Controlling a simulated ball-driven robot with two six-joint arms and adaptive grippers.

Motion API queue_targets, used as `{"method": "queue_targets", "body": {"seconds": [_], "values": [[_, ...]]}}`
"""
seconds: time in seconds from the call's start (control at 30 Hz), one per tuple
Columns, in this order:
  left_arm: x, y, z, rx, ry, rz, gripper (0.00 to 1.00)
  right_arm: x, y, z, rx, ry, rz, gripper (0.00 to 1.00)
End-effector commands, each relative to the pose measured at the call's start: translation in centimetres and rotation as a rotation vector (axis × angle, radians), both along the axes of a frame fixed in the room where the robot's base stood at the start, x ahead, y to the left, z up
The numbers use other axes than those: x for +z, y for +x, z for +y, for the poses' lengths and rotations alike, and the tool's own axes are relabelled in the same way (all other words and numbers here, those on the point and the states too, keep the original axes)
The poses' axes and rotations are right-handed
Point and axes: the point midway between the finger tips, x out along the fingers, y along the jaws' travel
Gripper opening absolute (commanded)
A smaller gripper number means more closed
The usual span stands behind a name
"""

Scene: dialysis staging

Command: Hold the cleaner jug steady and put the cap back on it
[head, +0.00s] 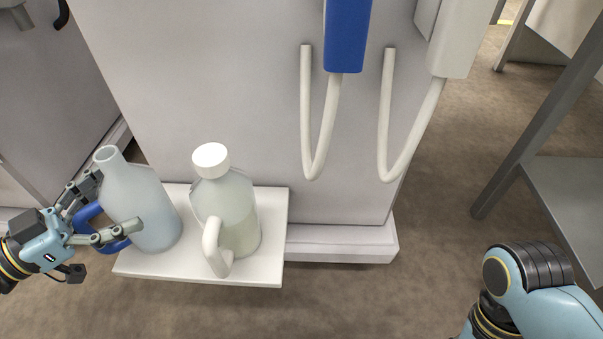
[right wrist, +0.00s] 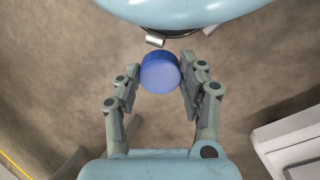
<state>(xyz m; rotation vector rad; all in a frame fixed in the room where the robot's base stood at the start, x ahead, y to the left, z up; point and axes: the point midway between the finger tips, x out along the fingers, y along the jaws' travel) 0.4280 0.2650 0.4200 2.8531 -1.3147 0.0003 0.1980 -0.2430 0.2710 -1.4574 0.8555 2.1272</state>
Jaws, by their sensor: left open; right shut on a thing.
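The cleaner jug (head: 143,205) is pale blue with a blue handle (head: 88,212) on its left side. It stands upright on a white shelf at the left of the head view, its mouth (head: 107,155) uncapped. My left gripper (head: 115,205) is open at the jug's left side, its fingers spread around the handle area; one fingertip overlaps the jug's front. I cannot tell if they touch. The blue cap (right wrist: 160,72) is between the fingers of my right gripper (right wrist: 163,76) in the right wrist view, which is shut on it. The right fingers are out of the head view.
A second jug (head: 238,210) with a white cap and handle stands right beside the cleaner jug on the white shelf (head: 270,255). A light cabinet (head: 240,80) rises behind, with hanging hoses (head: 307,120). A grey table (head: 570,190) is at right. Floor is clear in front.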

Motion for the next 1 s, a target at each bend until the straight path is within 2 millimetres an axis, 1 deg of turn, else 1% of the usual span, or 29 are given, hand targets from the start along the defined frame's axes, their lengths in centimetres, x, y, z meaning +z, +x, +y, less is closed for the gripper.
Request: {"method": "queue_targets", "body": {"seconds": [0.07, 0.7, 1.0], "values": [[0.0, -0.01, 0.02, 0.0, 0.0, 0.0, 1.0, 0.01, 0.01, 0.01, 0.0, 0.0, 0.0, 0.28], [-0.04, -0.03, 0.04, 0.0, 0.001, 0.001, 0.17, 0.0, 0.0, 0.0, 0.0, 0.0, 0.0, 0.28], [0.1, -0.03, 0.03, 0.0, 0.0, 0.0, 0.17, 0.09, 0.04, 0.01, 0.0, 0.0, -0.001, 0.28]]}}
